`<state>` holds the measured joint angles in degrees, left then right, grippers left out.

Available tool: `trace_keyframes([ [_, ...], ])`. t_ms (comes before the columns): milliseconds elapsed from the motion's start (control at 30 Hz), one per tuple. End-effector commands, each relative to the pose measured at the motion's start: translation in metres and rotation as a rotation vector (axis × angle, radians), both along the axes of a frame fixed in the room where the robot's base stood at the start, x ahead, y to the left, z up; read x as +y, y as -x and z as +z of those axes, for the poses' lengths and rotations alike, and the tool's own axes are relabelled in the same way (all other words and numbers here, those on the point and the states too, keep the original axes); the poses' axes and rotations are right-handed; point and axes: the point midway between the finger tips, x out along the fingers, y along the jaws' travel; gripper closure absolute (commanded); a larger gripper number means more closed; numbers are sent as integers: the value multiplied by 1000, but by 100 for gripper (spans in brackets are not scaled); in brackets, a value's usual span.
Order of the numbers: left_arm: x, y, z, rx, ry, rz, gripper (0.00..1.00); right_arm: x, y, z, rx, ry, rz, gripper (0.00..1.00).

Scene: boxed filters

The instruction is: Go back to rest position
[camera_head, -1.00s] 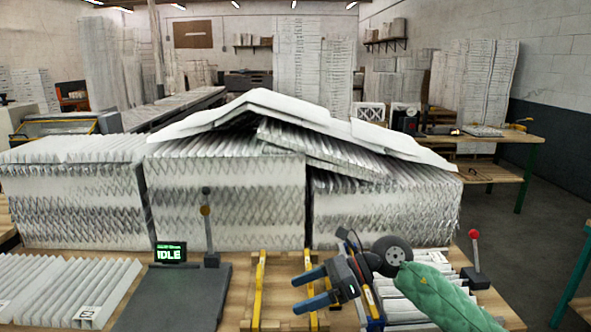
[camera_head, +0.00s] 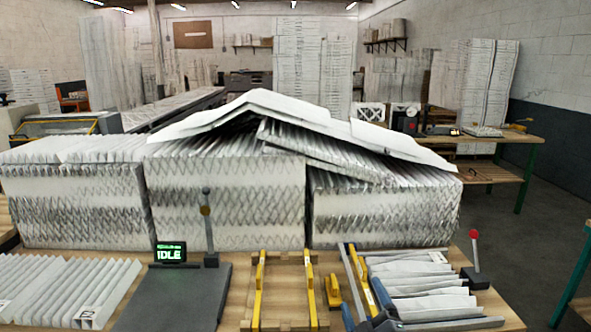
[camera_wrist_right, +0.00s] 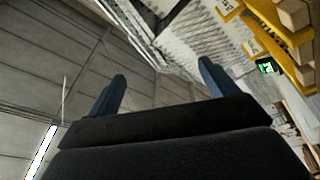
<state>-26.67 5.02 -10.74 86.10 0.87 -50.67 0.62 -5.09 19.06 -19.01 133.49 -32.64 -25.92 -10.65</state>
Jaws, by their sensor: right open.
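My right gripper (camera_head: 366,308) is at the bottom of the head view, low in front of the workbench, with only its blue fingers and part of its dark body showing. In the right wrist view its two blue fingers (camera_wrist_right: 160,84) stand wide apart with nothing between them. It is open and empty, and it touches nothing that I can see. My left gripper is not in the head view.
A wooden fixture with yellow rails (camera_head: 283,290) stands at the bench's middle. A grey plate (camera_head: 175,300) with an IDLE display (camera_head: 171,252) is left of it. White pleated filters (camera_head: 425,283) lie at right, more (camera_head: 60,285) at left. Large filter stacks (camera_head: 230,200) stand behind.

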Motion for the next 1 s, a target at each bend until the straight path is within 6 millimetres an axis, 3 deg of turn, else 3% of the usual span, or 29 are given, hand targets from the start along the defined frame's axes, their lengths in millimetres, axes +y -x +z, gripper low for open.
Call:
trace_keyframes([
  [33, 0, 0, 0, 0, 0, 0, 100, -11, 8, -23, 97, -59, -40, 15],
  [167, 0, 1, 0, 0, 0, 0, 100, -36, 34, -85, 361, -203, -149, 15],
  [300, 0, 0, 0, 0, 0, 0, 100, -55, 80, -152, 653, -343, -260, 15],
  [433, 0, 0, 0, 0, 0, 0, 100, -64, 132, -203, 903, -447, -352, 15],
  [700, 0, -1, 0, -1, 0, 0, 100, -68, 209, -252, 1213, -550, -461, 15],
  [1000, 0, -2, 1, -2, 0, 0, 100, -66, 268, -275, 1422, -606, -531, 15],
])
